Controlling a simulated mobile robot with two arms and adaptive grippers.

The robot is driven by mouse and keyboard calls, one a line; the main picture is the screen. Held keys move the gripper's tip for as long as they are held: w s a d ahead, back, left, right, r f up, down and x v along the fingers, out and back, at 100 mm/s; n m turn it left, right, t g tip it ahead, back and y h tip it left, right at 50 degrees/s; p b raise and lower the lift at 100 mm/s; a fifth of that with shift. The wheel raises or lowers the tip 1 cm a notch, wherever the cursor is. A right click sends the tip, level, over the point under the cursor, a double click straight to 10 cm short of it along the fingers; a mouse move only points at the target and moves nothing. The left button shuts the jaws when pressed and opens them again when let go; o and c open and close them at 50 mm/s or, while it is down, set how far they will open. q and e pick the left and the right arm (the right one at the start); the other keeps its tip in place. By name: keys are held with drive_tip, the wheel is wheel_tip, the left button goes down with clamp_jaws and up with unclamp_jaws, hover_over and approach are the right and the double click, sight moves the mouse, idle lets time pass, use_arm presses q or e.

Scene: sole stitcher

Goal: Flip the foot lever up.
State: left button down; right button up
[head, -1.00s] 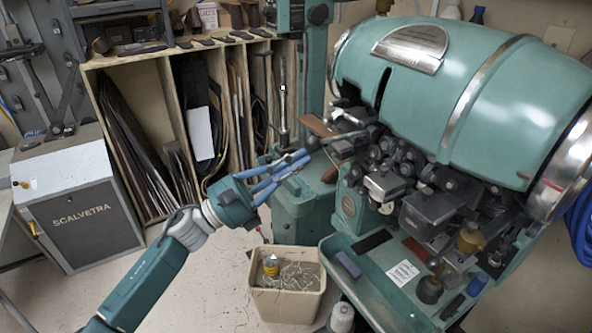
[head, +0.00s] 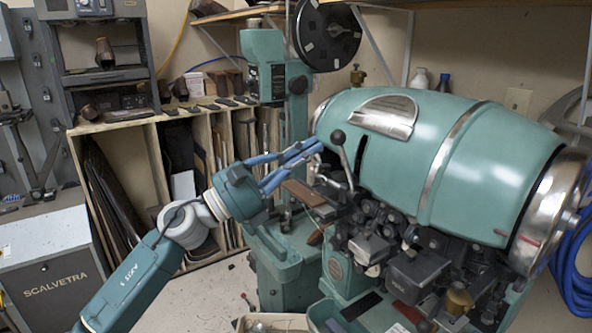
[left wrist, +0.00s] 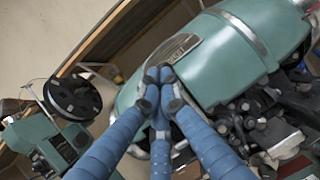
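The foot lever, a metal rod with a black ball knob (head: 338,137), stands steeply up at the left end of the green machine (head: 385,150) in the head view. My left gripper (head: 314,149) comes in from the left with its blue fingers drawn together. Its tips are just left of the knob; I cannot tell whether they touch it. In the left wrist view the fingertips (left wrist: 158,85) meet in front of the green barrel, with nothing visible between them. I cannot make out the lever there. My right gripper is not in view.
Dark clamps and linkages (head: 385,235) crowd the machine's front below the barrel. A green column with a black reel (head: 327,35) stands behind my left gripper. A wooden rack (head: 125,135) and a grey Scalvetra cabinet (head: 50,285) are at the left. Open floor lies between.

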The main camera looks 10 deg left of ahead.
use_arm(q)
drive_tip(key=shift+w+d+r, duration=0.9)
drive_tip(key=shift+w+r, duration=0.05)
drive_tip(key=shift+r, duration=0.05)
